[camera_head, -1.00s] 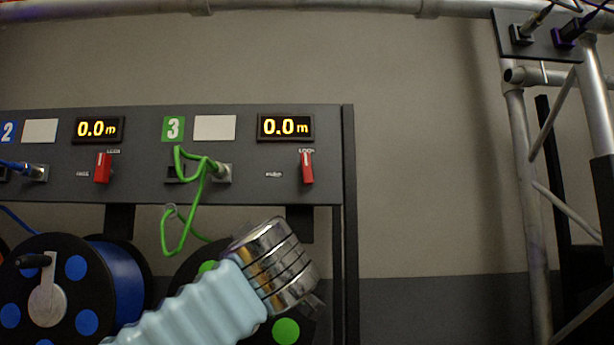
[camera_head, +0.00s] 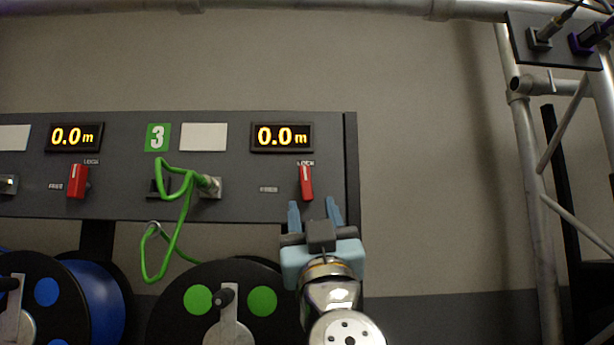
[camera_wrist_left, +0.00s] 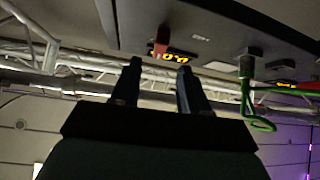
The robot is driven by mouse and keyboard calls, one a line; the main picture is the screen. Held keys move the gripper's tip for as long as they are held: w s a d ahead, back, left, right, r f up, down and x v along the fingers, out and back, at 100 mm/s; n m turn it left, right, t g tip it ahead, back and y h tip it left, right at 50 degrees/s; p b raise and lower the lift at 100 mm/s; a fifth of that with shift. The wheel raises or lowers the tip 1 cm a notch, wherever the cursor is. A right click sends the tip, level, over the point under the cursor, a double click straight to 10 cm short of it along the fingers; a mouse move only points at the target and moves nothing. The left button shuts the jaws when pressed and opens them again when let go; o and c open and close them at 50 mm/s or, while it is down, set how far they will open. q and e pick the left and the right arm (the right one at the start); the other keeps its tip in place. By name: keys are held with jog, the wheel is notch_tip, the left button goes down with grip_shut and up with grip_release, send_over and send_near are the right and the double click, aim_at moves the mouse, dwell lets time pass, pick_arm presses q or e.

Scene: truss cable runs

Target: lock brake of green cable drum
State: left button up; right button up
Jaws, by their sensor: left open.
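The green cable drum (camera_head: 178,318) is black with green discs and hangs below panel section 3. Its red brake lever (camera_head: 306,183) stands upright on the panel, directly under the LOCK label, with the FREE label to its left. The lever also shows in the left wrist view (camera_wrist_left: 161,41), beyond the fingertips. My left gripper (camera_head: 312,206) is open and empty just below the lever, its two fingers pointing up at it. The fingers (camera_wrist_left: 160,66) look apart from the lever, with the gap between them roughly in line with it. My right gripper is not in view.
A green cable (camera_head: 180,215) loops from the panel socket, left of my gripper. A blue drum (camera_head: 95,300) and another red lever (camera_head: 77,181) are further left. A metal truss (camera_head: 530,190) stands at the right. The wall between panel and truss is clear.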

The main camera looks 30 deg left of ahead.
aim_at(307, 186)
pick_arm(q)
jog(key=p+x, duration=0.2)
jog(key=x, duration=0.4)
jog(key=shift+w+a+r+p, duration=0.2)
jog(key=shift+r+p, duration=0.1)
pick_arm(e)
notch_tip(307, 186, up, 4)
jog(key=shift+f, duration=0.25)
pick_arm(q)
jog(key=shift+c, duration=0.4)
